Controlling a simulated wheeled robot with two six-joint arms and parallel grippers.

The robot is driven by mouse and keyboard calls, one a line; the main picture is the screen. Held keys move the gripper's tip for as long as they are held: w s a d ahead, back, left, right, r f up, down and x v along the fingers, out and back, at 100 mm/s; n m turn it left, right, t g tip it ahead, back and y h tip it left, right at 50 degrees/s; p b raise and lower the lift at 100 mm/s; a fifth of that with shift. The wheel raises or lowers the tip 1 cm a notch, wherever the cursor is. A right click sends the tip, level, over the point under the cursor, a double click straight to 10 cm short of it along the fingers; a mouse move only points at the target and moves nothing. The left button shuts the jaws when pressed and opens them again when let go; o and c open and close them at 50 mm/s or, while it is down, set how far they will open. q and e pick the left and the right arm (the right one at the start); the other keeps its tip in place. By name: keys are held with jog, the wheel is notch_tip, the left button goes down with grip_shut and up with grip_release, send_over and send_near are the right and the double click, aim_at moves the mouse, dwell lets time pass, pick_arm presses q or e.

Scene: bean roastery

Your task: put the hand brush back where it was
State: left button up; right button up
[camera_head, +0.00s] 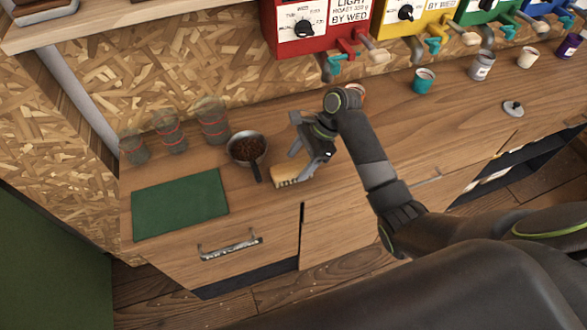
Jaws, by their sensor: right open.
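The hand brush (289,177) has a pale wooden body and a toothed row of bristles along its lower edge. It lies on the wooden counter (262,198), just right of the pan of beans. My right gripper (304,157) is open, right above and beside the brush's upper right end. The gripper hides part of that end, and I cannot tell whether they touch. My left gripper is not in view.
A pan of dark beans (248,149), a green mat (180,203) and glass jars (213,122) stand left of the brush. Colored dispensers (322,28) line the back wall. Several cups, including a teal one (423,81), and a small lid (513,108) stand right.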

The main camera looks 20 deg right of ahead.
jog(key=v, duration=0.8)
jog(key=shift+b, duration=0.3)
